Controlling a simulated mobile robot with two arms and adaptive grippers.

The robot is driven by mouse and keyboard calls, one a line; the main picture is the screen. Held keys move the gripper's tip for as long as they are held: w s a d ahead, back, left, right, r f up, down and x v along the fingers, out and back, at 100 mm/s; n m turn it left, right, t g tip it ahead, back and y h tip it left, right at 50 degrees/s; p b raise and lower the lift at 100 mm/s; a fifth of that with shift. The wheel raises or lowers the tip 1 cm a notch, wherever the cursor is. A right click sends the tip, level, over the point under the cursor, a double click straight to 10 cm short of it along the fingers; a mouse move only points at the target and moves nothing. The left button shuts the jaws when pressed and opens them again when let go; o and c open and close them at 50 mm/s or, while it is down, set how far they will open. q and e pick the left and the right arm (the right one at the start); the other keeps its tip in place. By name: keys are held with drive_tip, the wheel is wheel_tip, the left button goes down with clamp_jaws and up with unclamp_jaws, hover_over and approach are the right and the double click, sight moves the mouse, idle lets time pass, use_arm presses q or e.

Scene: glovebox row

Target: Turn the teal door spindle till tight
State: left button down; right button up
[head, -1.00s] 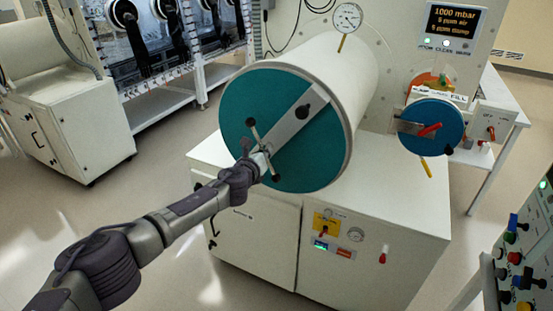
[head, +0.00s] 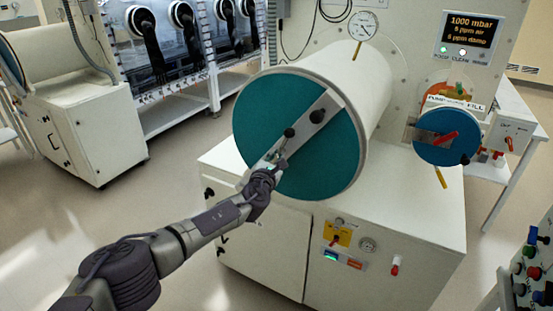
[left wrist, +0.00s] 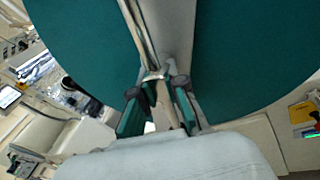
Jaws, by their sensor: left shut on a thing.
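The large round teal door (head: 325,160) closes the near end of a white cylinder, with a flat metal strap (head: 322,112) slanting across it. The spindle's crossbar lies nearly along the strap, its upper black knob (head: 289,132) showing. My left gripper (head: 278,164) is at the spindle and hides its lower part in the head view. In the left wrist view, my left gripper (left wrist: 158,103) has its green-sided fingers on either side of the metal spindle bar (left wrist: 139,28) and is shut on it. My right gripper is in neither view.
A gauge (head: 363,25) and a display (head: 471,30) are above. The white cabinet (head: 265,240) stands below the cylinder. A panel of coloured knobs is at lower right; open floor lies at left.

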use_arm(q)
drive_tip(key=shift+f+m, duration=0.1)
drive_tip(key=shift+m, duration=0.6)
drive_tip(key=c, duration=1.2)
unclamp_jaws()
drive_tip(key=shift+s+a, duration=0.1)
drive_tip(key=shift+s, duration=0.15)
drive_tip(key=v, duration=1.1)
drive_tip(key=shift+s+a, duration=0.15)
drive_tip(key=shift+s, duration=0.1)
drive_tip(key=shift+f, duration=0.1)
